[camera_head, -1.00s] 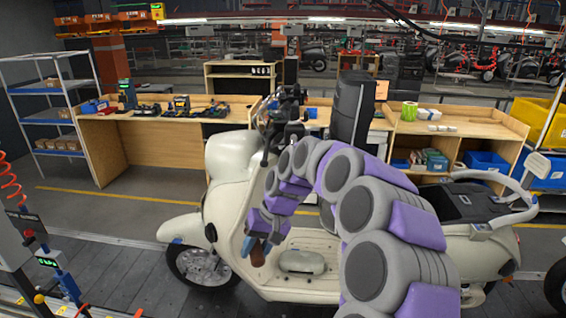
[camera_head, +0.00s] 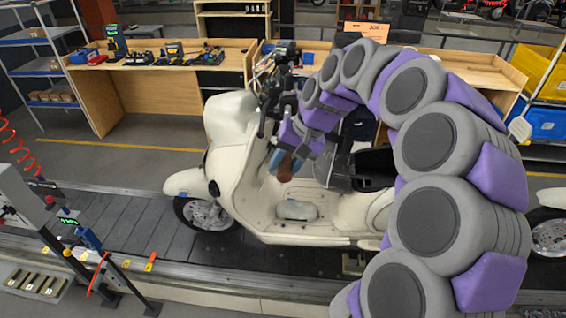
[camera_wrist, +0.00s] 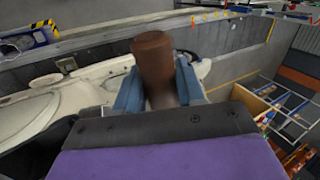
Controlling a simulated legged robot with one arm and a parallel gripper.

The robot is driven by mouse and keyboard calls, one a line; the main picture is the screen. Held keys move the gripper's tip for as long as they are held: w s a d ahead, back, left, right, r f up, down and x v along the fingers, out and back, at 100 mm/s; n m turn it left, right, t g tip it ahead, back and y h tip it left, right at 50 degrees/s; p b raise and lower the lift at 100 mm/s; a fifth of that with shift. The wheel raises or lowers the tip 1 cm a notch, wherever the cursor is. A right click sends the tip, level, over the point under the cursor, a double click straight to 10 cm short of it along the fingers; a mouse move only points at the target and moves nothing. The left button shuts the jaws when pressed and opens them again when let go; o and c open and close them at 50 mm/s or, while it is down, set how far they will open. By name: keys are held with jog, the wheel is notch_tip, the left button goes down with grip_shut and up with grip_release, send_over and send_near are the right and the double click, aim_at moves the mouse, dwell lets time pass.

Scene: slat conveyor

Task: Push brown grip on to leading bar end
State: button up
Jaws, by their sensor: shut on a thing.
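A brown grip (camera_head: 286,170) is held in my gripper (camera_head: 280,158), whose blue fingers are shut on it. In the wrist view the brown grip (camera_wrist: 153,60) stands out between both blue fingers (camera_wrist: 158,88), its outer end free. A cream scooter (camera_head: 230,115) stands side-on, its front to the left. Its dark handlebar (camera_head: 270,97) is above and left of my gripper; the grip is apart from it. The bar ends are small and hard to tell apart among dark parts there.
The scooter stands on a dark slat conveyor (camera_head: 120,215). A control post with a red coiled hose (camera_head: 15,140) is at the left. Wooden benches (camera_head: 150,85) with tools are behind. A yellow bin (camera_head: 548,75) and another scooter's wheel (camera_head: 548,237) are at the right.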

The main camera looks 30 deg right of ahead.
jog(key=shift+w+d+p, duration=0.3)
jog(key=shift+w+d, duration=0.15)
jog(key=shift+w, duration=0.1)
jog(key=shift+w+d+r+p, duration=0.1)
jog(key=shift+w+d+p, duration=0.15)
jog(key=shift+w, duration=0.45)
jog(key=shift+w+d+p, duration=0.15)
jog(key=shift+w+p, duration=0.1)
jog(key=shift+w, duration=0.4)
jog(key=shift+w+d, duration=0.35)
jog(key=shift+w, duration=0.15)
jog(key=shift+w+d, duration=0.2)
jog(key=shift+d, duration=0.15)
jog(key=shift+a+r+m, duration=0.1)
jog(key=shift+a+m, duration=0.1)
jog(key=shift+m, duration=0.1)
jog(key=shift+s, duration=0.1)
jog(key=shift+w+d, duration=0.15)
jog(key=shift+w, duration=0.05)
jog(key=shift+w+d+p, duration=0.35)
jog(key=shift+w+d, duration=0.1)
jog(key=shift+w, duration=0.25)
